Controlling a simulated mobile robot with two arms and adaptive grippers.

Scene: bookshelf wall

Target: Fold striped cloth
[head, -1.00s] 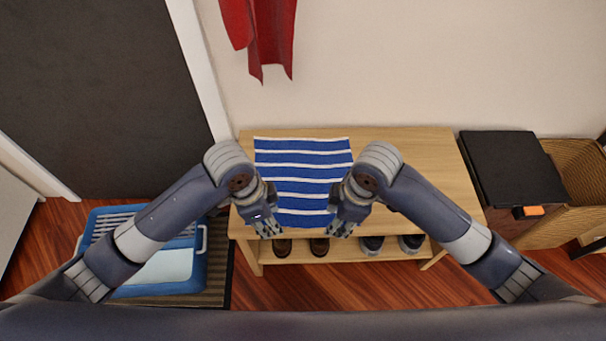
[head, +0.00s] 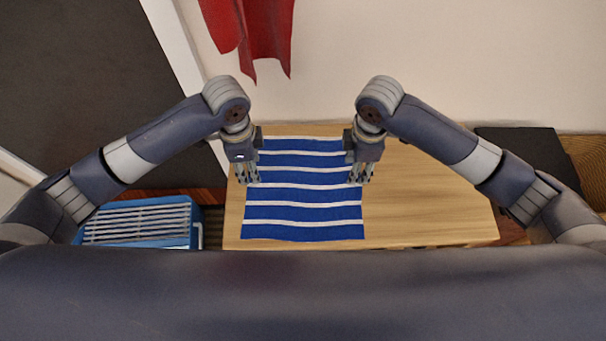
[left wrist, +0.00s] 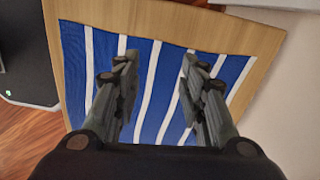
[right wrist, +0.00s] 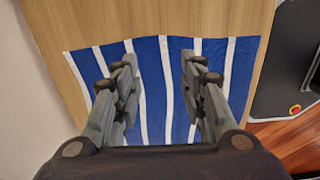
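The striped cloth (head: 304,211), blue with white stripes, lies spread flat on the wooden bench top. It also shows in the left wrist view (left wrist: 140,90) and the right wrist view (right wrist: 153,85). My left gripper (head: 249,182) is above the cloth's left edge, with its fingers apart and nothing between them in the left wrist view (left wrist: 158,60). My right gripper (head: 358,182) is above the cloth's right edge, also with fingers apart and empty in the right wrist view (right wrist: 158,65). Whether the fingertips touch the cloth I cannot tell.
The wooden bench top (head: 430,205) is bare to the right of the cloth. A blue crate (head: 140,222) stands at the left. Red fabric (head: 262,40) hangs on the wall behind. A black-topped item (head: 527,150) is at the right, partly behind my arm.

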